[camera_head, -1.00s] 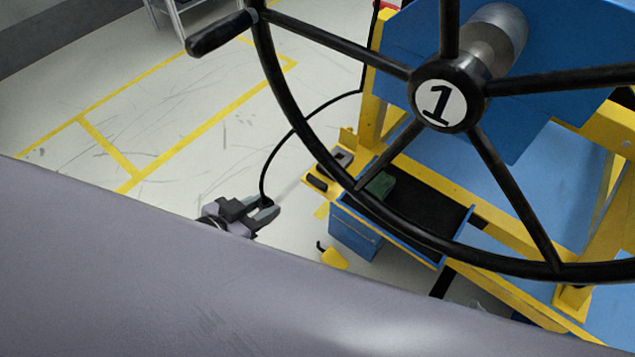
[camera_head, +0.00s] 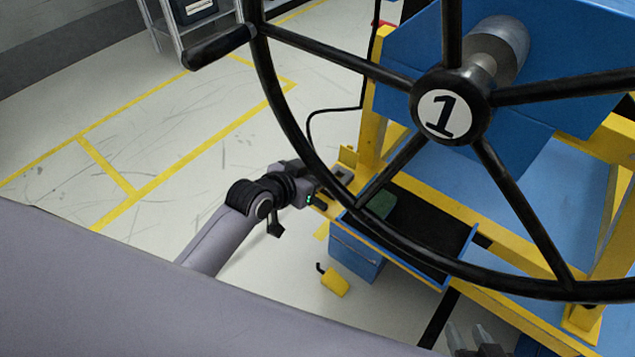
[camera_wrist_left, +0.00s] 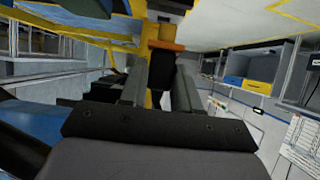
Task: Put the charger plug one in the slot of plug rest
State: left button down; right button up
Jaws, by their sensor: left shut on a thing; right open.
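My left gripper (camera_head: 312,178) is shut on the black charger plug (camera_wrist_left: 160,75), which shows between the fingers in the left wrist view. In the head view the plug itself is hidden by the gripper and the wheel rim. The gripper is at the left end of the yellow plug rest (camera_head: 328,207), close to its grey slot piece (camera_head: 342,175). I cannot tell whether the plug touches the rest. A black cable (camera_head: 310,118) runs from the plug's area up to the yellow frame. My right gripper (camera_head: 478,342) is open and empty at the bottom edge.
A large black steering wheel (camera_head: 262,80) marked 1 covers part of the view. A black tray (camera_head: 430,235) with a green item (camera_head: 381,204) lies right of the rest. A blue box (camera_head: 352,254) and yellow padlock-like piece (camera_head: 336,281) are below. Floor at left is clear.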

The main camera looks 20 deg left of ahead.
pick_arm(q)
jog(key=shift+w+d, duration=0.2)
jog(key=shift+w, duration=0.3)
jog(key=shift+f+b, duration=0.65)
jog(key=shift+f, duration=1.05)
jog(key=shift+f, duration=0.6)
jog(key=c, duration=0.8)
grip_release()
